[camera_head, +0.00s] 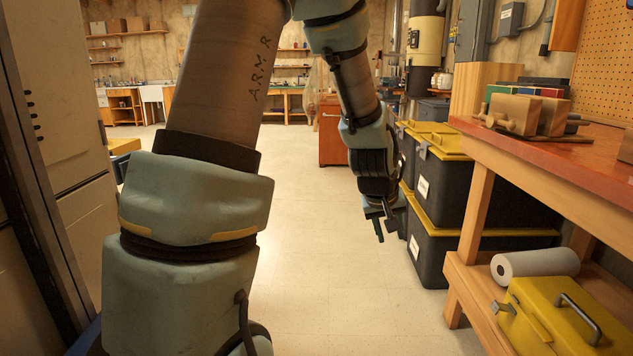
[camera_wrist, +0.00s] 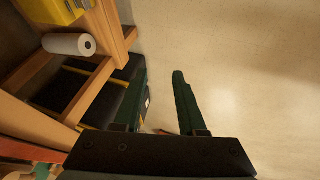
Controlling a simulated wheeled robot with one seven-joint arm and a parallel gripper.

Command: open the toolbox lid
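The yellow toolbox (camera_head: 550,318) sits on the low shelf of the workbench at the lower right of the head view, cut off by the frame edge. Its lid looks shut, with a dark handle (camera_head: 580,318) on top and a grey latch (camera_head: 503,308) at its left corner. It also shows in part at the top left of the wrist view (camera_wrist: 52,10). My gripper (camera_head: 380,228) hangs in the air over the aisle, left of the workbench and well apart from the toolbox. In the wrist view its fingers (camera_wrist: 160,80) are apart, with nothing between them.
A paper roll (camera_head: 535,264) lies on the low shelf behind the toolbox. The wooden workbench (camera_head: 560,160) with wooden blocks on top overhangs that shelf. Black bins with yellow lids (camera_head: 470,215) stand beyond it, close to my gripper. The aisle floor (camera_head: 330,290) is clear.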

